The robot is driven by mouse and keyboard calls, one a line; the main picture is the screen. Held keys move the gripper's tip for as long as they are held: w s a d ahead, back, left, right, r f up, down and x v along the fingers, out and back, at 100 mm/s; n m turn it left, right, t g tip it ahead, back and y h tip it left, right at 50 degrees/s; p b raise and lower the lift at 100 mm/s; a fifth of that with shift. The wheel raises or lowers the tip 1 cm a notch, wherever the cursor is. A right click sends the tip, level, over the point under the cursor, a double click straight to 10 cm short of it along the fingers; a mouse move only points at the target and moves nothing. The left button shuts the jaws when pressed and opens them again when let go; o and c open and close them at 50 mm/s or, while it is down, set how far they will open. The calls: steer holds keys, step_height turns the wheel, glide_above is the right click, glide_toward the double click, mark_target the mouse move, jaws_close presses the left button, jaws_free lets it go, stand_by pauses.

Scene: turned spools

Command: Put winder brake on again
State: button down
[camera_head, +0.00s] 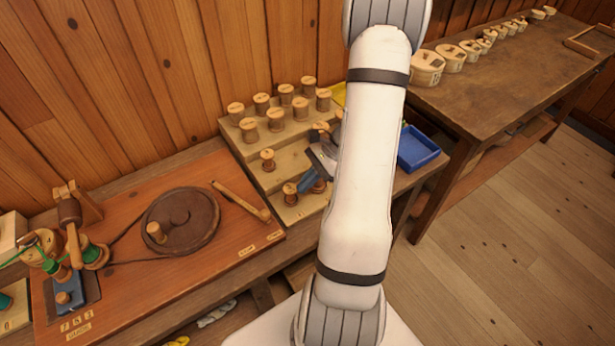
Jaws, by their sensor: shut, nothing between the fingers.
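The winder is a reddish board (130,285) with a dark round wheel (185,232) that has a wooden knob (156,232). A pale wooden lever (240,201), which looks like the brake, lies at the wheel's right. Its upper left end is close to the wheel's rim; I cannot tell whether they touch. On the board's left stands a spindle with a green-threaded spool (94,254). My gripper (306,186) is at the stepped spool rack, right of the winder, partly hidden by my arm. It is shut and empty, close to a spool (290,193).
The stepped rack (285,163) holds several wooden spools. A blue tray (417,150) is right of my arm. Another table (480,95) with several round boxes stands at the back right. A plank wall closes the back.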

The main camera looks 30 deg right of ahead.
steer(key=x, duration=0.6)
steer(key=shift+r+p, duration=0.1)
steer(key=shift+p, duration=0.2)
steer(key=shift+w+a+p, duration=0.15)
steer(key=shift+a+p, duration=0.1)
steer(key=shift+a, duration=0.7)
steer(key=shift+w+a+p, duration=0.1)
steer(key=shift+a+p, duration=0.1)
steer(key=shift+a, duration=0.75)
steer(key=shift+f, duration=0.2)
